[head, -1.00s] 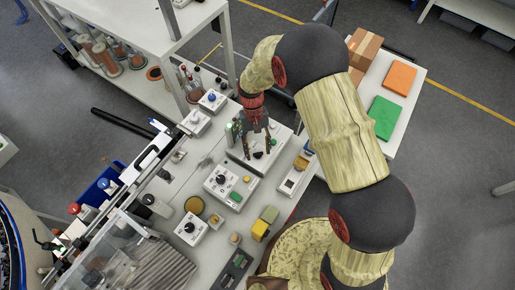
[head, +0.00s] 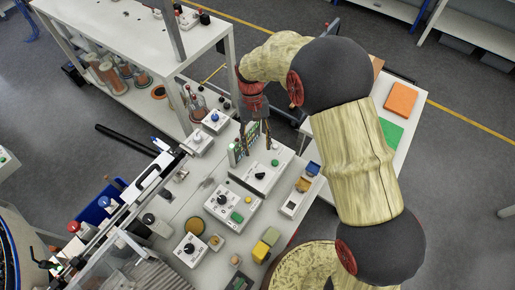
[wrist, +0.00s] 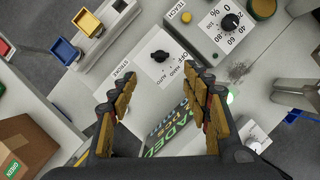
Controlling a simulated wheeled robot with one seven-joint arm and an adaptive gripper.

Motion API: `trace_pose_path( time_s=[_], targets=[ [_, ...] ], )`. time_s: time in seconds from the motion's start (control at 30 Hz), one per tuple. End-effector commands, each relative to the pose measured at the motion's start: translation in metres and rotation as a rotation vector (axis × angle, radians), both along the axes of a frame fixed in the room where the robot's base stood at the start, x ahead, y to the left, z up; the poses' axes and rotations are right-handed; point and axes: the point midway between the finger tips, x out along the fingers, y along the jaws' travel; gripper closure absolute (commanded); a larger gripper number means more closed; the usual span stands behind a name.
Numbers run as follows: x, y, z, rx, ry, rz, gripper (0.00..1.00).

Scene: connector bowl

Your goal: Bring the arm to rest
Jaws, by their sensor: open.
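My gripper (head: 256,135) is at the end of my arm, above the far end of the workbench (head: 184,205). In the wrist view my gripper (wrist: 160,100) has its two fingers wide apart with nothing between them. Below it is a white control box (head: 262,178) with a dark knob, which the wrist view shows as a white panel (wrist: 140,72) marked OFF, HAND and AUTO. A dark board with green lettering (wrist: 172,130) stands close beside the fingers. I cannot tell whether a finger touches it.
A second control box (head: 233,205) with a green button stands nearer. A white shelf unit (head: 130,35) stands behind left. A side table with orange (head: 401,99) and green (head: 391,132) pieces is at right.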

Motion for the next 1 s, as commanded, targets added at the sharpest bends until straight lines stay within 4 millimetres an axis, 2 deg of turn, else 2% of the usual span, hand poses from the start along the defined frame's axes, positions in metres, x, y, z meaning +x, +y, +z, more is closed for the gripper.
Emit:
trace_pose_path(
  time_s=[0.57,0.7,0.77,1.0],
  targets=[
    [0.004,0.001,-0.003,0.013,-0.018,0.016,0.52],
    [-0.017,-0.011,-0.017,0.008,-0.003,0.04,0.52],
    [-0.025,-0.016,-0.011,0.013,-0.015,0.051,0.52],
    [-0.049,-0.051,0.035,0.048,-0.114,0.047,0.52]
  ],
)
